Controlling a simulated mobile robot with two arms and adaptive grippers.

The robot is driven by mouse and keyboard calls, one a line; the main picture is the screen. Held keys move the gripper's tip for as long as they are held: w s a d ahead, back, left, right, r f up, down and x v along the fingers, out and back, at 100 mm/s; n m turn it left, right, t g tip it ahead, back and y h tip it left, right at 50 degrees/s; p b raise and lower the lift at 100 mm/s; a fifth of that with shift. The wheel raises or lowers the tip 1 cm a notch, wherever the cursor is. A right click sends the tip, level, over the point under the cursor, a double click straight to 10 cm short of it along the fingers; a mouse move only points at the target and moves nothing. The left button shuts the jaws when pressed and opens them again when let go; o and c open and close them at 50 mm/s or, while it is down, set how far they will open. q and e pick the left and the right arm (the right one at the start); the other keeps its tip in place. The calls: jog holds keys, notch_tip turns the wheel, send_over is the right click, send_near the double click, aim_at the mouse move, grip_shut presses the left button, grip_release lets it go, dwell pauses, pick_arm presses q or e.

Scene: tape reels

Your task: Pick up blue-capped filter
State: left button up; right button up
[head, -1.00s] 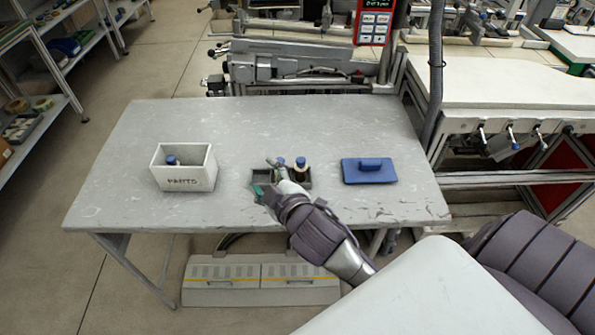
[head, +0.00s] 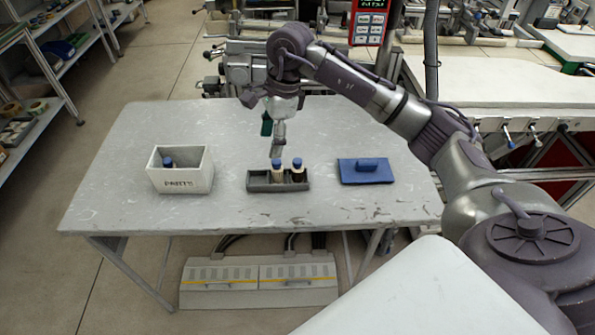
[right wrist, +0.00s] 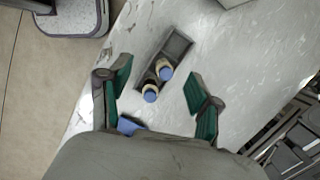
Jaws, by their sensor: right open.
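Two blue-capped filters stand upright in a small grey tray (head: 258,187) on the table. The left filter (head: 278,173) has a cream body and the right filter (head: 298,172) a darker one. In the right wrist view the cream one (right wrist: 165,70) and the darker one (right wrist: 150,92) lie between the fingers, with the tray's other end empty (right wrist: 178,47). My right gripper (head: 273,138) hangs pointing down above the tray, open and empty, apart from the filters. It also shows open in the right wrist view (right wrist: 158,76). My left gripper is out of view.
A white PARTS box (head: 184,181) with a blue-capped item (head: 168,162) inside stands left of the tray. A blue handled lid (head: 366,173) lies to its right. The grey table (head: 120,190) is otherwise clear.

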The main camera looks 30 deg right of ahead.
aim_at(298, 160)
jog(key=d+r+h, duration=0.1)
jog(key=d+h, duration=0.2)
jog(key=d, duration=0.4)
jog(key=shift+m+g, duration=0.3)
jog(key=f, duration=0.2)
jog(key=f+p, duration=0.1)
jog(key=f, duration=0.4)
jog(key=shift+s+a+f, duration=0.2)
jog(key=shift+s+a, duration=0.1)
jog(key=shift+s, duration=0.05)
notch_tip(298, 160, down, 5)
jog(key=p, duration=0.2)
jog(key=shift+s+a+r+p, duration=0.1)
jog(key=shift+s+a+p, duration=0.05)
jog(key=shift+p, duration=0.15)
jog(key=shift+f, duration=0.3)
jog(key=c, duration=1.2)
